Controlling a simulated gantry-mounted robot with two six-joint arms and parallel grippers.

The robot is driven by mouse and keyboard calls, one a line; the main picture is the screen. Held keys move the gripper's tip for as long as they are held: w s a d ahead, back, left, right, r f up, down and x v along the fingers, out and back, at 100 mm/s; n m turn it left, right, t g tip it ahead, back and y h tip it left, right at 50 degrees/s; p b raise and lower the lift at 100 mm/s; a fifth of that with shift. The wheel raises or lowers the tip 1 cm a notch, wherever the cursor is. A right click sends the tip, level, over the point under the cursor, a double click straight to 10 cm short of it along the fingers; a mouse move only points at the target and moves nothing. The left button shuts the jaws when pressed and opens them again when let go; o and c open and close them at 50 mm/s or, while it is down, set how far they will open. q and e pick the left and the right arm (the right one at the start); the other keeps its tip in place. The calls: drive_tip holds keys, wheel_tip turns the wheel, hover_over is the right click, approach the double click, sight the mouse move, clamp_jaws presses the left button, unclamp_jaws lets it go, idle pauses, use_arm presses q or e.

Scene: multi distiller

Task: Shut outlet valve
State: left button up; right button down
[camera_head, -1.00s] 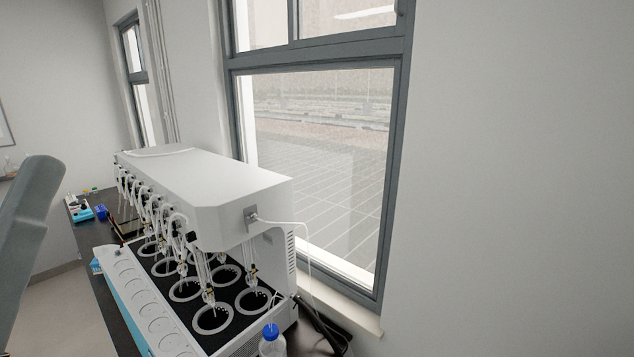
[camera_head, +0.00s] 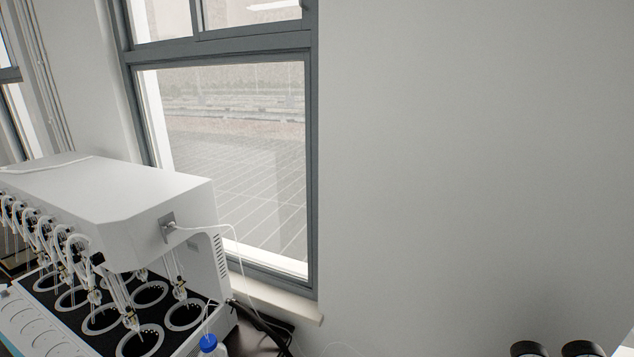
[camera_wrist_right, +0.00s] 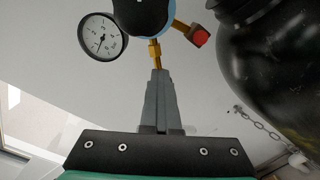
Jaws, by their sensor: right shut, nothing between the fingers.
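In the right wrist view, a regulator with a dark round body and light-blue edge (camera_wrist_right: 143,14) is cut off by the top of the frame. A brass stem (camera_wrist_right: 154,53) points down from it. A red-ended fitting on a brass stub (camera_wrist_right: 199,37) sticks out to its right. I cannot tell which part is the outlet valve. A round white pressure gauge (camera_wrist_right: 102,38) sits to the left. My right gripper (camera_wrist_right: 158,73) is shut and empty. Its tips appear just below the brass stem; I cannot tell if they touch. My left gripper is not in view.
A large black cylinder (camera_wrist_right: 280,70) and a chain (camera_wrist_right: 259,126) are on the right in the wrist view. In the head view, the white distiller (camera_head: 110,195) and blue-capped bottle (camera_head: 208,345) stand left. Two dark round tops (camera_head: 578,350) show at bottom right.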

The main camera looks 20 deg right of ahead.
drive_tip(key=shift+s+d+f, duration=0.1)
drive_tip(key=shift+s+f, duration=0.05)
drive_tip(key=shift+f, duration=0.3)
idle(0.4)
drive_tip(key=v, duration=0.6)
drive_tip(key=shift+s+d, duration=0.25)
drive_tip(key=shift+d, duration=0.05)
idle(0.3)
